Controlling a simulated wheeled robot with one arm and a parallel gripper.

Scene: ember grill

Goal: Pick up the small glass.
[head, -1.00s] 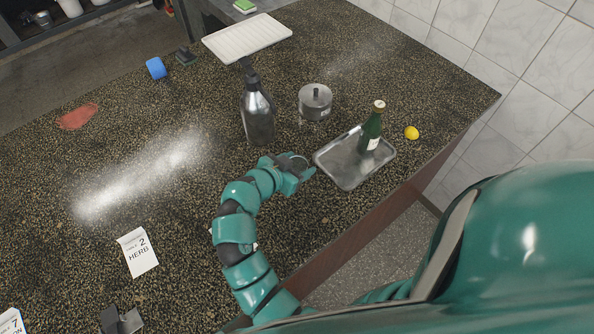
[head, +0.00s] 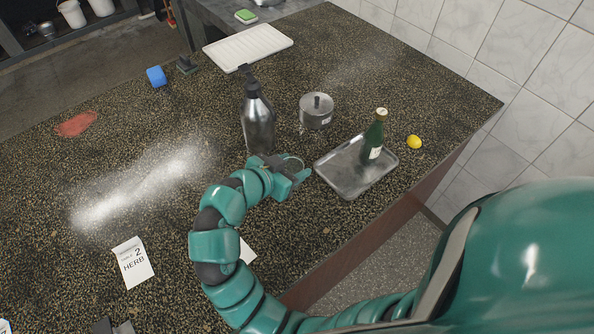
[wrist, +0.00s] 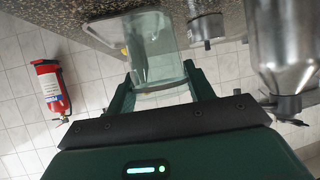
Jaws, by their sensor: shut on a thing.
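The small glass (wrist: 155,55) is clear and sits between the two fingers of my gripper (wrist: 160,85) in the wrist view. My gripper is shut on it. In the head view my gripper (head: 290,178) is beside the metal tray, in front of the dark pump bottle, and only the glass's round rim (head: 293,162) shows. The rest of the glass is hidden by my gripper there. I cannot tell whether the glass still touches the counter.
A metal tray (head: 345,186) with a green bottle (head: 373,140) stands just right of my gripper. A steel pump bottle (head: 258,125) and a round metal pot (head: 316,111) stand behind. A lemon (head: 414,142) lies right of the tray.

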